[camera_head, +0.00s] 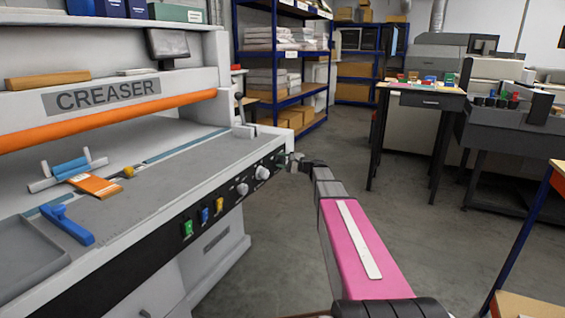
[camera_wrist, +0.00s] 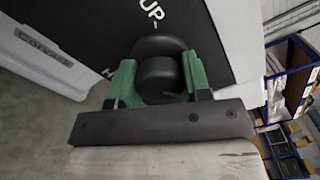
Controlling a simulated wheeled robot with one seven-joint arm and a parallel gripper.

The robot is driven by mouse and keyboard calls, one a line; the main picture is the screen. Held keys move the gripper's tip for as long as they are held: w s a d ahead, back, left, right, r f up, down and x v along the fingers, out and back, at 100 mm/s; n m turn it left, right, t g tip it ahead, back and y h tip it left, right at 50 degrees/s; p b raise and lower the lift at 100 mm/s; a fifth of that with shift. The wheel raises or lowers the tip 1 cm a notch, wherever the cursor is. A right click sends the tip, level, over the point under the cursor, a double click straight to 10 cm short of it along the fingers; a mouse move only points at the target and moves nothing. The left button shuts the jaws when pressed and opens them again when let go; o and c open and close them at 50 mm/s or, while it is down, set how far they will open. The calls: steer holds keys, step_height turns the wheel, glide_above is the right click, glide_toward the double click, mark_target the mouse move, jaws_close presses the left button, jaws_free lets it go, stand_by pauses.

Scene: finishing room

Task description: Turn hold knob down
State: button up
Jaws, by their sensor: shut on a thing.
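The creaser machine (camera_head: 130,215) fills the left of the head view, with a black control strip along its front edge. In the wrist view a round black knob (camera_wrist: 160,75) sits on the black panel (camera_wrist: 105,35), near white lettering that reads "UP". My gripper (camera_wrist: 155,85) has green fingers on both sides of this knob and is shut on it. In the head view my gripper (camera_head: 287,161) is at the right end of the control strip, where the knob itself is hard to make out. Lettering below the knob is mostly hidden.
Two white knobs (camera_head: 262,173) and green, blue and yellow switches (camera_head: 204,215) lie along the strip, left of my gripper. Blue shelving (camera_head: 270,85) stands behind the machine. A small table (camera_head: 425,98) stands at the back right. The grey floor between is clear.

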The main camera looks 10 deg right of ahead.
steer(key=shift+m, duration=0.4)
steer(key=o, duration=0.9)
steer(key=v, duration=1.1)
